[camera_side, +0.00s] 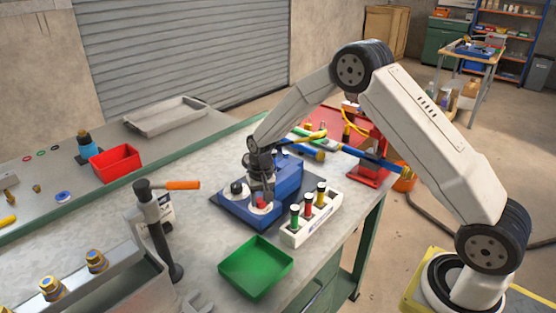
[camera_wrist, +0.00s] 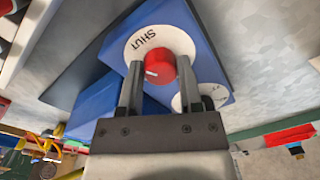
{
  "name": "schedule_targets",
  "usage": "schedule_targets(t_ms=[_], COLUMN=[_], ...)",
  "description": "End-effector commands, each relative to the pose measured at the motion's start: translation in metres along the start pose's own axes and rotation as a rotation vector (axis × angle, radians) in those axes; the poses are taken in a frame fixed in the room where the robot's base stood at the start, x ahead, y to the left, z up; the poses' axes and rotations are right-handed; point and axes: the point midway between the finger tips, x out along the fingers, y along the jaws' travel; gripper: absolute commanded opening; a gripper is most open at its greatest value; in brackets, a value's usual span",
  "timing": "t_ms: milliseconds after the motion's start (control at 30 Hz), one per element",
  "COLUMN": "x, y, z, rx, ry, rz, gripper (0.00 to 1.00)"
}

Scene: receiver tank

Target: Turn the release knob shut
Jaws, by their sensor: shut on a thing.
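The release knob (camera_wrist: 160,64) is a red round knob on a white dial marked SHUT (camera_wrist: 137,46), on top of a blue block (camera_wrist: 185,17). My gripper (camera_wrist: 160,72) has one finger on each side of the knob and is shut on it. A small pale mark shows on the knob's face, but I cannot tell clearly which way it points. In the side view the red knob (camera_side: 261,205) shows below my gripper (camera_side: 261,197), on the blue unit (camera_side: 290,180) on the workbench.
A white dial with a black centre (camera_wrist: 207,102) sits close beside the knob. A white rack (camera_side: 311,215) of colour-banded plungers stands just right of the unit. A green tray (camera_side: 256,268) lies in front, and a black stand with an orange handle (camera_side: 160,230) rises at left.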

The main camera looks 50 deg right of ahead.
Motion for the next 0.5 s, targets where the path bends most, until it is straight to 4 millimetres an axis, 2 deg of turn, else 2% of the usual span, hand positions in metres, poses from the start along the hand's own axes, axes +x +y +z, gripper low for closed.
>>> schedule_targets(t_ms=[300, 500], x=[-0.0002, -0.0002], y=[-0.0007, -0.0008], z=[0.0001, 0.0], rx=[0.281, 0.408], ry=[0.01, 0.015], rz=[0.0, 0.0], gripper=[0.0, 0.0])
